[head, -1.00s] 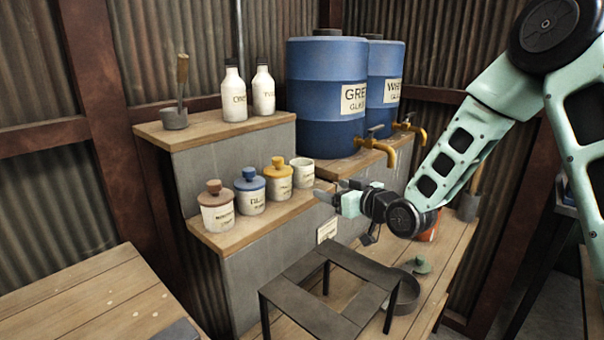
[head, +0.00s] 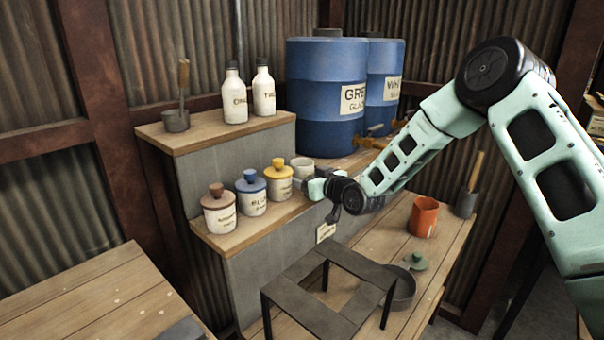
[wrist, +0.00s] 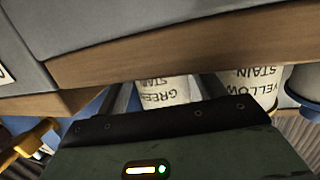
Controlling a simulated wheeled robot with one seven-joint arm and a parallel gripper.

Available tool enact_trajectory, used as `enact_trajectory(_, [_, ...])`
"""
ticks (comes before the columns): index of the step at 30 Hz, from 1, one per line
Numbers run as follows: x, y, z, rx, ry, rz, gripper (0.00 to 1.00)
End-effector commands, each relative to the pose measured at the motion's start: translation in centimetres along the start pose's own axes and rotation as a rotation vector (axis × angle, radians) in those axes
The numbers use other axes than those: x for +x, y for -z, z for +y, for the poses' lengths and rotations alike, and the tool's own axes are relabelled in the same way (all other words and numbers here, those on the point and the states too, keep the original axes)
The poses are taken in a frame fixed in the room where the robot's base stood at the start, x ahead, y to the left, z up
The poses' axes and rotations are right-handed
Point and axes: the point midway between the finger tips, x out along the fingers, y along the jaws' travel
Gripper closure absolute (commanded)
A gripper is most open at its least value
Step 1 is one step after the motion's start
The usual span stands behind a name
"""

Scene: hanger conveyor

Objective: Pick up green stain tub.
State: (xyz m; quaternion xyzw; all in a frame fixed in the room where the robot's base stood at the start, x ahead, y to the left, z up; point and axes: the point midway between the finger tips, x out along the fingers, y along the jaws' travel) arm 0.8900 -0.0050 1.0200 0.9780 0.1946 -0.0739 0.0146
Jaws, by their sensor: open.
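The green stain tub (head: 302,166) is a white, lidless tub at the right end of the row on the lower wooden shelf. Its upside-down "GREEN STAIN" label shows in the wrist view (wrist: 162,92). My gripper (head: 305,185) is open at the shelf, right in front of this tub. In the wrist view the two fingers stand on either side of the tub, and it is between them. Whether the fingers touch it I cannot tell. My gripper hides the tub's lower part in the head view. A green lid (head: 416,262) lies on the bench.
The yellow-lidded tub (head: 278,182) stands close beside it, then the blue-lidded (head: 251,194) and brown-lidded (head: 219,211) tubs. Blue barrels (head: 325,95) with taps stand behind. A dark metal stand (head: 335,300) and an orange pot (head: 423,217) are on the bench.

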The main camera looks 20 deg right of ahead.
Motion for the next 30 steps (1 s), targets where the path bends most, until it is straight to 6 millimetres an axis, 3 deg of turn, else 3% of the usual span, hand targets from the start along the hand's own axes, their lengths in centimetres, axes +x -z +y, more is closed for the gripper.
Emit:
enact_trajectory(4, [0.0, 0.0, 0.0, 0.000, 0.000, 0.000, 0.31])
enact_trajectory(8, [0.0, 0.0, 0.0, 0.000, 0.000, 0.000, 0.68])
enact_trajectory(9, [0.0, 0.0, 0.0, 0.000, 0.000, 0.000, 0.69])
enact_trajectory(19, [-0.1, 0.7, 0.0, -0.002, 0.000, 0.004, 0.70])
enact_trajectory(30, [-1.1, 7.3, 0.1, -0.005, -0.001, 0.006, 0.70])
